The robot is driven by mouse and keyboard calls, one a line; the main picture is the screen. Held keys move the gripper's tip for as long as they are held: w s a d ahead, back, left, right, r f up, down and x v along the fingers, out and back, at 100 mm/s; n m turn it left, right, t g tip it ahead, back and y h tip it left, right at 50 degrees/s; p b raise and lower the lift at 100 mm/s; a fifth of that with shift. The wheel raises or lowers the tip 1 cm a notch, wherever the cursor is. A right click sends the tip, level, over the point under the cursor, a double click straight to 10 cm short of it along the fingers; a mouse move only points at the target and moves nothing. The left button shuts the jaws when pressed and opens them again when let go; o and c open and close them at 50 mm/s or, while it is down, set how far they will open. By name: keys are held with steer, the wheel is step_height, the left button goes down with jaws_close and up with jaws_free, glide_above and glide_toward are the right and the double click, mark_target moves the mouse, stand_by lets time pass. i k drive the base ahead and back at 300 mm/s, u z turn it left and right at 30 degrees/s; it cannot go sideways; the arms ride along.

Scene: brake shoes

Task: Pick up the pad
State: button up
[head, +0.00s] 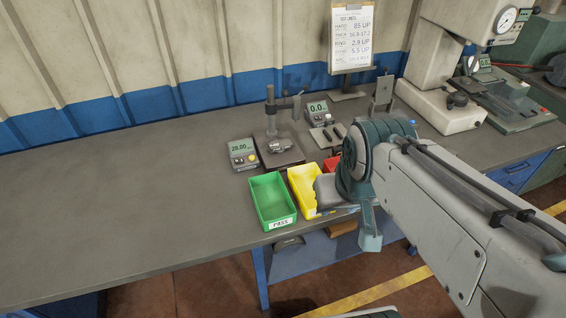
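No pad can be named with certainty. A small metallic piece (278,146) lies on the base of the gauge stand (271,110) on the bench; it is too small to identify. A dark curved piece (289,243) shows below the bench's front edge, partly hidden. My arm reaches in from the right, over the front of the bench. Its end, with my gripper (370,240), hangs near the front edge, right of the yellow bin; its fingers are not clearly seen. The arm hides part of the bins and bench.
A green bin labelled PASS (271,202), a yellow bin (302,184) and a partly hidden red bin (332,163) stand near the front edge. Digital readouts (242,153) flank the gauge stand. A sign stand (350,40) and a white machine (440,104) stand behind. The bench's left side is clear.

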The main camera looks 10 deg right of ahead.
mark_target(281, 144)
steer(key=k, duration=0.95)
steer(key=u, duration=0.7)
steer(key=i, duration=1.65)
steer(key=z, duration=1.45)
